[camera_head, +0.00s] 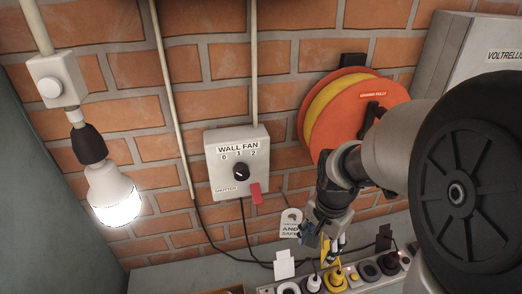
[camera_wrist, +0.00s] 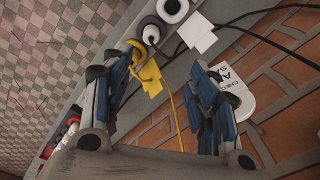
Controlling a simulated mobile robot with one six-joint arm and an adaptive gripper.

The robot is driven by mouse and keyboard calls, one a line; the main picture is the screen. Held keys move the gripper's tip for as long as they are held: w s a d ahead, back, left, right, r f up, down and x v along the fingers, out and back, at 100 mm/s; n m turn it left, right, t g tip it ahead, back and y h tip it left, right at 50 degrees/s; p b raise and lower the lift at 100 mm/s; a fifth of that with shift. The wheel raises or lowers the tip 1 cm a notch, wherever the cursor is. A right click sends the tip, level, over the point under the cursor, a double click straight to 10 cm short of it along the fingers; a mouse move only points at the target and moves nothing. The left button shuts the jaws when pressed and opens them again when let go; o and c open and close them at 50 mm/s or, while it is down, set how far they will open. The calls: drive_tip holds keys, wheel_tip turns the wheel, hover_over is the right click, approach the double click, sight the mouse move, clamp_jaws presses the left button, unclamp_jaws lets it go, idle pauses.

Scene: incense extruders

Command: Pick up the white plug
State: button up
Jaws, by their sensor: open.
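The white plug (camera_head: 313,284) sits in the power strip (camera_head: 352,284) at the bottom of the head view, with a dark cord rising from it. The wrist view shows the white plug (camera_wrist: 151,33) near the top, beyond the tip of the left finger. A yellow plug (camera_head: 335,279) with a yellow cord is right beside it; in the wrist view this yellow plug (camera_wrist: 148,70) lies between the fingers' lines. My gripper (camera_head: 323,242) is above the strip, open and empty, with its fingers wide apart in the wrist view (camera_wrist: 165,85). No finger clearly touches the white plug.
A white tag (camera_head: 284,264) hangs on a cord left of the plug. Round sockets (camera_head: 370,271) and a black tag (camera_head: 383,243) are to the right. A wall-fan switch box (camera_head: 238,162), an orange cord reel (camera_head: 350,110) and a lit bulb (camera_head: 112,195) are along the brick wall.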

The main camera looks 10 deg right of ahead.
wheel_tip(320, 180, down, 5)
drive_tip(key=w+d+m, duration=0.1)
drive_tip(key=d+m, duration=0.2)
drive_tip(key=b, duration=0.4)
hover_over(315, 279)
drive_tip(key=shift+g, duration=0.4)
wheel_tip(315, 279, down, 11)
drive_tip(key=shift+w+f, duration=0.1)
drive_tip(key=shift+f+b, duration=1.5)
drive_tip(key=shift+f, duration=1.7)
drive_tip(key=shift+c, duration=0.4)
drive_tip(key=c, duration=1.1)
